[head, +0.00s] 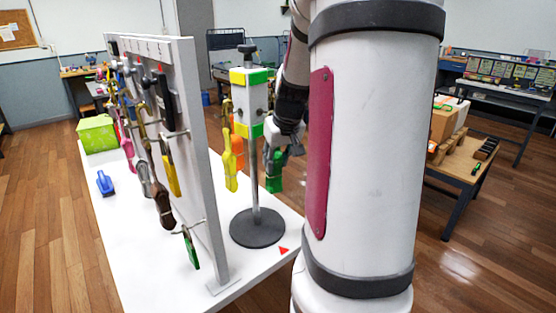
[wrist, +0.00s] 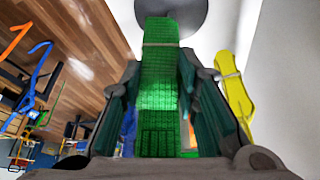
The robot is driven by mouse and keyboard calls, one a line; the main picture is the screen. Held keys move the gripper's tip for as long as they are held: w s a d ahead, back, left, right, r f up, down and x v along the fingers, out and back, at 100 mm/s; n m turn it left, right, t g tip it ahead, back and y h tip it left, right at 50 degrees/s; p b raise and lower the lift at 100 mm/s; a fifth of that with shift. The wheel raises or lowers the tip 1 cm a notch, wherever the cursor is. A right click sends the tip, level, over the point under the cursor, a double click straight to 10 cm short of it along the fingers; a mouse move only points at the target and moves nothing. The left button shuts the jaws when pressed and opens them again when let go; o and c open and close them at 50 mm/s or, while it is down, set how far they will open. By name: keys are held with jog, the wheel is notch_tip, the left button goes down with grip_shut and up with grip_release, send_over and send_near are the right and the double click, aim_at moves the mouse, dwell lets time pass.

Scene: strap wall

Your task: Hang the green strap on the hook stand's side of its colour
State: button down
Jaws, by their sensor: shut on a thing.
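The green strap (head: 274,172) hangs down from my gripper (head: 287,146), just right of the stand's pole in the head view. In the wrist view the green strap (wrist: 160,75) lies between the two fingers, which are shut on it. The hook stand (head: 249,103) has a white block head with yellow and green bands, a thin pole and a dark round base. A yellow strap (head: 230,165) hangs at the head's left side, with an orange strap (head: 238,148) behind it.
A white panel (head: 195,130) with several hanging straps stands left of the hook stand. A green strap (head: 190,250) hangs low on it. A green bin (head: 97,134) and a blue object (head: 105,184) are on the white table. A red triangle (head: 283,250) marks the table's right edge.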

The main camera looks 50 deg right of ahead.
jog(key=c, duration=1.5)
grip_release()
jog(key=shift+w+a, duration=0.3)
jog(key=shift+w, duration=0.3)
jog(key=shift+c, duration=0.2)
jog(key=o, duration=0.4)
jog(key=shift+w, duration=0.1)
jog(key=shift+d+f, duration=0.1)
jog(key=shift+s, duration=0.2)
